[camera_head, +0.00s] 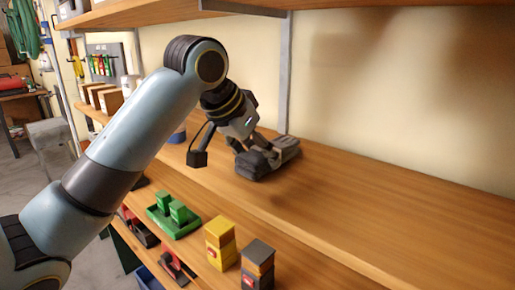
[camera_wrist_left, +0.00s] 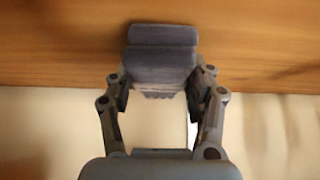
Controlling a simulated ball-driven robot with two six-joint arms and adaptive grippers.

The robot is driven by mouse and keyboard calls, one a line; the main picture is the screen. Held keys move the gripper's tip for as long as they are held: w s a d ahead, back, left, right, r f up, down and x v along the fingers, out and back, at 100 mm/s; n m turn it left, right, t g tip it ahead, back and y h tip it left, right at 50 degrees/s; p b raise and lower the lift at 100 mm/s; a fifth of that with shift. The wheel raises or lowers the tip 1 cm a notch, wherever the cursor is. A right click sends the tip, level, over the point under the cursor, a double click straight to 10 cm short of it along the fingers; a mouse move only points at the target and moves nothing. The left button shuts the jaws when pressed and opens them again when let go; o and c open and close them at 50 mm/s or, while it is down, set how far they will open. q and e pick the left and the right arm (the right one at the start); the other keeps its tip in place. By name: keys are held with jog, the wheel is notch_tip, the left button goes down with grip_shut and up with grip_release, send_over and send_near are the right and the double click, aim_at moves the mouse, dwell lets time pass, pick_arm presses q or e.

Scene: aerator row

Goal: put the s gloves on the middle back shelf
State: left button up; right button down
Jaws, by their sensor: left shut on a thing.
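The dark grey gloves (camera_head: 268,160) are on or just over the wooden middle shelf (camera_head: 390,205), near its back wall; I cannot tell whether they touch the board. My left gripper (camera_head: 251,143) reaches them from the left and is shut on them. In the left wrist view the gloves (camera_wrist_left: 160,62) sit between the two fingers, with the shelf board beyond. The size mark on the gloves cannot be read. My right gripper is not in view.
The shelf right of the gloves is bare. A metal upright (camera_head: 284,75) stands behind them. A lower shelf holds a green tray (camera_head: 174,222), a yellow box (camera_head: 220,243) and a dark-topped box (camera_head: 257,264). An upper shelf (camera_head: 330,6) hangs above.

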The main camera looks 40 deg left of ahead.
pick_arm(q)
jog(key=o, duration=1.1)
jog(key=shift+f, duration=0.15)
jog(key=shift+o, duration=0.2)
jog(key=shift+s+r, duration=0.2)
jog(key=shift+r, duration=0.3)
jog(key=b+v, duration=0.1)
jog(key=v, duration=1)
